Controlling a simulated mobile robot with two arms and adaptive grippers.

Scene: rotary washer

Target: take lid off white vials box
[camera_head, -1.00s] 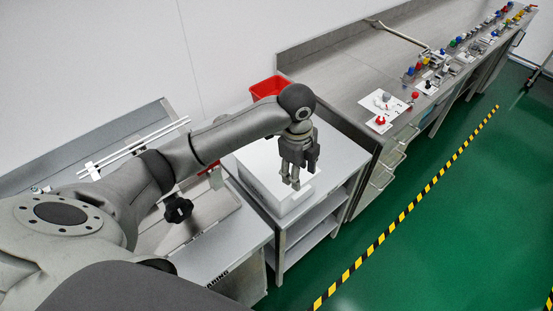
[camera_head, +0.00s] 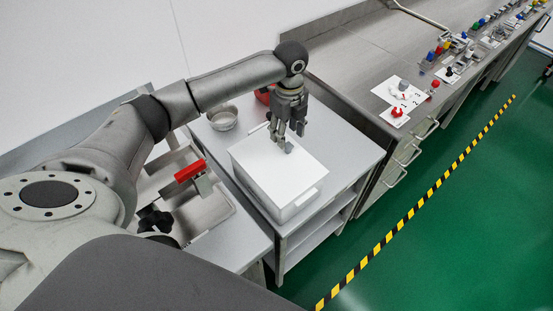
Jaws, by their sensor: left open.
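The white vials box (camera_head: 262,196) stands on a grey metal shelf table in the middle of the head view. Its flat white lid (camera_head: 285,172) is on top, with a pale tab at the near right side and another at the far left side. My left gripper (camera_head: 287,146) points down over the far part of the lid, with its fingers apart and nothing between them. I cannot tell whether the fingertips touch the lid. My right gripper is not in view.
A round metal bowl (camera_head: 222,118) and a partly hidden red container (camera_head: 263,95) stand behind the box. A sink with a red-handled part (camera_head: 190,171) is at the left. A long bench (camera_head: 365,75) with valves and colored parts runs to the right.

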